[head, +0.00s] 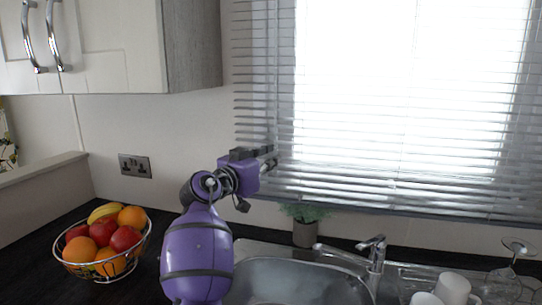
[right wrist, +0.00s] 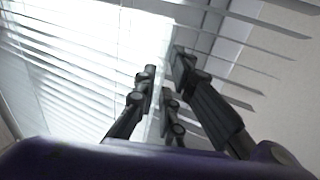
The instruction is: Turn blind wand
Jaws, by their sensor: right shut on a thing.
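The window blind (head: 400,90) has many pale horizontal slats and hangs over the bright window; its slats also show in the right wrist view (right wrist: 60,75). My right gripper (head: 270,162) is at the lower left part of the blind, close in front of the slats. In the right wrist view its dark fingers (right wrist: 165,82) are closed on the thin blind wand, which is hard to make out against the bright slats. The fingers hide the held part of the wand. My left gripper is not in view.
A potted plant (head: 304,228) stands on the sill side behind the sink (head: 290,282). A tap (head: 374,262), white cups (head: 452,290) and a glass (head: 515,250) are to the right. A wire fruit bowl (head: 104,262) is at the left. A wall cupboard (head: 120,45) hangs above.

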